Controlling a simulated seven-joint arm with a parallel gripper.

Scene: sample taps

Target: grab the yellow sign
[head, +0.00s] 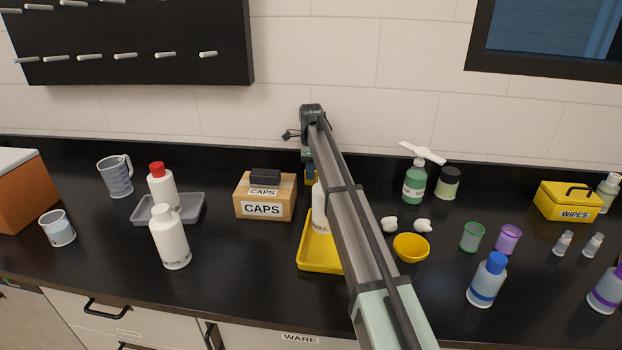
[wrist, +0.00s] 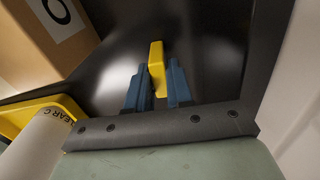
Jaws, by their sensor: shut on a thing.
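The yellow sign (wrist: 157,56) shows edge-on in the wrist view as a narrow yellow upright piece between the two blue fingers of my gripper (wrist: 155,84). The fingers press on it from both sides. Its face and any writing cannot be read. In the head view my gripper (head: 310,169) is mostly hidden by my arm, at the back of the counter to the right of the caps box. Only a sliver of yellow shows there by the fingers.
The caps box (head: 265,199) stands left of my gripper. A white bottle (head: 319,208) and a yellow tray (head: 316,262) are just in front, partly behind my arm. A green bottle (head: 414,183) and a yellow bowl (head: 411,248) are to the right. The wall is close behind.

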